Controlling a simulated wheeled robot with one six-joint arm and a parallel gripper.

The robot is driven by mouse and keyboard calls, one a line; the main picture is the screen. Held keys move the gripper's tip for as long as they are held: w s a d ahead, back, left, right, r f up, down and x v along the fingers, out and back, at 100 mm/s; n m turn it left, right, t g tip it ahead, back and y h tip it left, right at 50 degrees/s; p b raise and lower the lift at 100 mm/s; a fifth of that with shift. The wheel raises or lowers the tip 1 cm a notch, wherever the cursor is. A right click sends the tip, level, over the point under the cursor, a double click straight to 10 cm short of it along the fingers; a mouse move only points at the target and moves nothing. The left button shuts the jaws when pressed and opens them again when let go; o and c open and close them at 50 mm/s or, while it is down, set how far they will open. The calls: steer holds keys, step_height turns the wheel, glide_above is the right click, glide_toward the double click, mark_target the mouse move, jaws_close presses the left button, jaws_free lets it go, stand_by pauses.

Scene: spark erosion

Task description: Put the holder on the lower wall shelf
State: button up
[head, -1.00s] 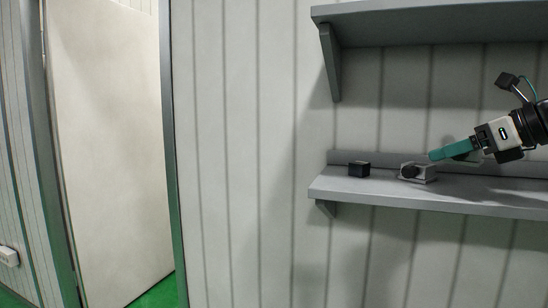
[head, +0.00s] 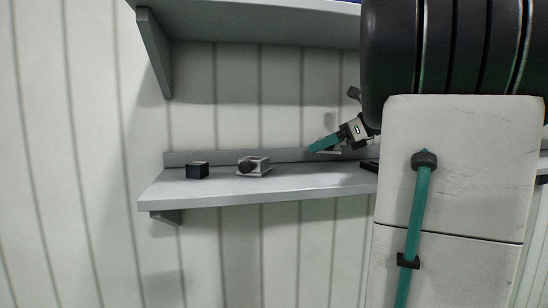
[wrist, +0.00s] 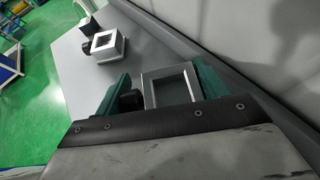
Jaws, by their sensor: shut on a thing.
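My gripper (wrist: 160,90) is shut on a grey square holder (wrist: 146,92) with an open middle and a black knob on its left side. The teal fingers stand on either side of it in the wrist view. In the head view my gripper (head: 316,147) is over the right part of the lower wall shelf (head: 230,191), close to the back wall. The held holder is mostly hidden there. I cannot tell whether it touches the shelf.
Another grey holder with a black knob (head: 254,166) stands on the shelf, left of my gripper. A small black block (head: 197,170) stands farther left. The upper shelf (head: 250,28) hangs above. A dark item (head: 369,165) is partly hidden on the right.

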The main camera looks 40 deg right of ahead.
mark_target(324, 168)
steer(key=shift+s+d+f, duration=0.1)
steer(key=shift+d+f, duration=0.05)
steer(key=shift+f, duration=1.6)
steer(key=o, duration=1.2)
steer(key=shift+f, duration=0.15)
steer(key=shift+c, duration=0.2)
steer(key=shift+r, duration=0.2)
steer(key=v, duration=1.2)
steer(key=shift+f, duration=0.1)
